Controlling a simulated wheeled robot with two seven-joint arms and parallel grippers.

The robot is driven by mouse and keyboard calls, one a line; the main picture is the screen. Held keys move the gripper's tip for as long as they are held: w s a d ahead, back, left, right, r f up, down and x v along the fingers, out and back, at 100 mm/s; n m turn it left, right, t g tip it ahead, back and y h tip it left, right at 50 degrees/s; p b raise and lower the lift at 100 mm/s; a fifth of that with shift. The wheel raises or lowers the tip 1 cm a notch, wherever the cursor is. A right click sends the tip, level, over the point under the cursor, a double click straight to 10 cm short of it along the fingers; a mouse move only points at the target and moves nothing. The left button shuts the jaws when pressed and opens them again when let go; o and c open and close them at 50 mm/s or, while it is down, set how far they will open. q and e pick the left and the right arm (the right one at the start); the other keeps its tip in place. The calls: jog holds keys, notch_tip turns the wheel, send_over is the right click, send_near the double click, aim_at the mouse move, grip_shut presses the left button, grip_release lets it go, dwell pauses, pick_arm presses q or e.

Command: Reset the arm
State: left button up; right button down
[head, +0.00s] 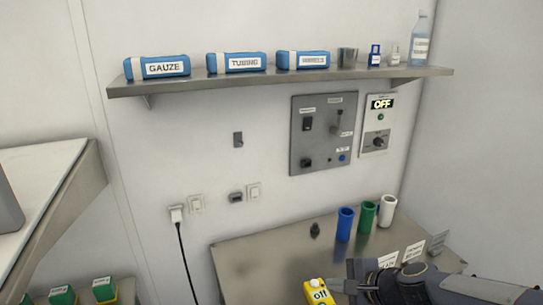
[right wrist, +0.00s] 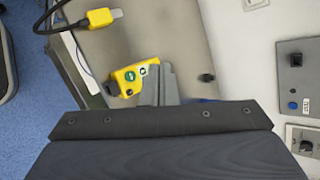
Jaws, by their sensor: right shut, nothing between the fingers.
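My right gripper (head: 343,287) is shut and empty, low over the metal table at the lower right of the head view. Its grey fingers (right wrist: 160,86) also show in the right wrist view. A yellow device (head: 318,292) with dark lettering is close to the fingertips in the head view. In the right wrist view a yellow device with a green button (right wrist: 128,77) appears beside the fingers; I cannot tell whether they touch. My left gripper is not in view.
The metal table (head: 250,255) holds blue (head: 345,225), green (head: 367,217) and white (head: 387,211) cups. A grey switch panel (head: 323,133) and an OFF box (head: 378,125) hang under a shelf (head: 280,80). A yellow connector (right wrist: 101,18) shows in the wrist view.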

jog(key=s+d+n+g+h, duration=0.1)
jog(key=s+d+n, duration=0.1)
jog(key=s+n, duration=0.5)
jog(key=s+d+r+n+g+h, duration=0.1)
jog(key=s+d+n, duration=0.2)
jog(key=s+n, duration=0.4)
jog(key=s, duration=0.8)
jog(key=shift+h, duration=0.3)
jog(key=shift+s+d+r, duration=0.1)
